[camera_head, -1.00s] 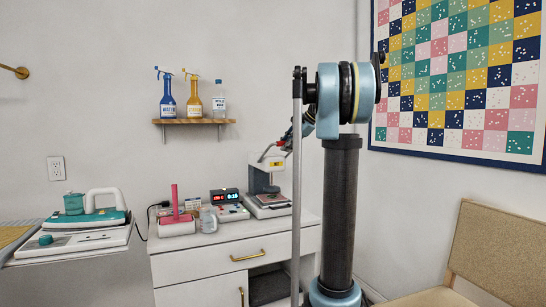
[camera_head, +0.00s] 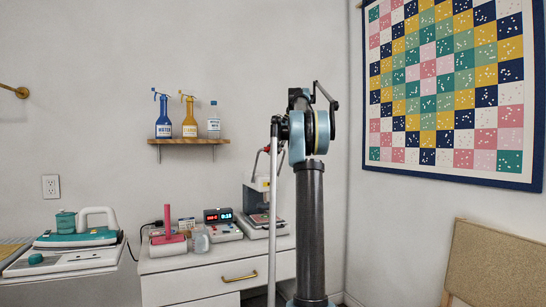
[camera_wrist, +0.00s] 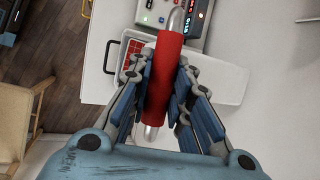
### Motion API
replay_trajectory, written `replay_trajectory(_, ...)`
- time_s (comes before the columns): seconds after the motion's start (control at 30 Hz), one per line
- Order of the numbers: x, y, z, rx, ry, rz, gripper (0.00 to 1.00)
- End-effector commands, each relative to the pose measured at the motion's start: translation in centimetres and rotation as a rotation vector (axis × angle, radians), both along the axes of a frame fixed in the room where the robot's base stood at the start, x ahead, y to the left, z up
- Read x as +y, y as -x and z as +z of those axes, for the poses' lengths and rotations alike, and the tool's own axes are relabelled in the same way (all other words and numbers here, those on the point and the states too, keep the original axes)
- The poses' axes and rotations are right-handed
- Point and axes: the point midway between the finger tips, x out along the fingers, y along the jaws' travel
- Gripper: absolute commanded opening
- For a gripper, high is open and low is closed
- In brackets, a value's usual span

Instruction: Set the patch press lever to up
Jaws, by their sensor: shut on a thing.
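The patch press (camera_head: 257,198) stands at the right end of the white cabinet top, partly hidden behind my arm. Its pale lever (camera_head: 259,166) slants steeply upward to a small red end. In the wrist view, the lever's handle is a red cylinder (camera_wrist: 166,60) on a bright metal rod. My gripper (camera_wrist: 165,88) is shut on this red handle, with one finger on each side. In the head view the fingers are mostly hidden by my arm and are too small to make out.
A control box with a lit display (camera_head: 224,222), a clear bottle (camera_head: 201,240) and a pink-handled tool (camera_head: 168,235) stand left of the press. A shelf (camera_head: 188,142) holds several bottles above. An iron (camera_head: 80,236) sits on the left surface. A chair (camera_head: 490,265) is at right.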

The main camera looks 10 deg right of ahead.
Motion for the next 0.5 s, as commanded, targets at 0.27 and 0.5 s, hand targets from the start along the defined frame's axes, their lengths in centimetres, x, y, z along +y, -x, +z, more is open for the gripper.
replay_trajectory(0.27, 0.13, -0.64, 0.35, -0.002, -0.001, -0.001, 0.0)
replay_trajectory(0.5, 0.16, -0.81, 0.47, -0.006, -0.002, -0.003, 0.0)
